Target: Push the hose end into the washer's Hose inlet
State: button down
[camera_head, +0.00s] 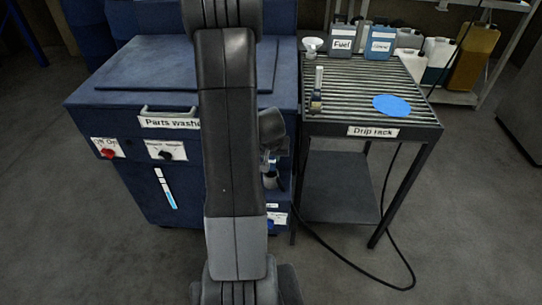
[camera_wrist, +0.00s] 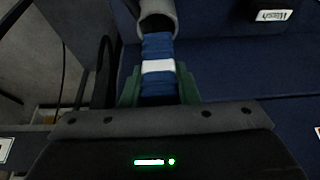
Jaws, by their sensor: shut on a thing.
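In the wrist view my gripper (camera_wrist: 158,88) is shut on the blue ribbed hose end (camera_wrist: 158,48), which has a white band. Its green fingers press on both sides. The far end of the blue piece meets a grey round collar (camera_wrist: 172,22) with a dark opening, in front of a blue panel. I cannot tell whether it is inside the collar or only at its rim, nor whether the collar is the inlet. In the head view the blue parts washer (camera_head: 130,180) stands at the left. My arm hides much of its right side and most of my gripper.
The drip rack (camera_head: 345,120) stands right of the washer. A black hose (camera_head: 350,272) loops on the floor.

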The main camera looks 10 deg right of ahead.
jog(key=shift+f+b, duration=0.85)
jog(key=c, duration=1)
grip_release()
jog(key=shift+c, duration=0.2)
jog(key=p+v, duration=0.2)
jog(key=v, duration=1.1)
jog(key=shift+s+r, duration=0.2)
jog(key=shift+r, duration=0.15)
jog(key=shift+f, duration=0.15)
jog(key=b+x, duration=0.2)
jog(key=x, duration=1.1)
jog(key=shift+w+f, duration=0.2)
jog(key=shift+f, duration=0.05)
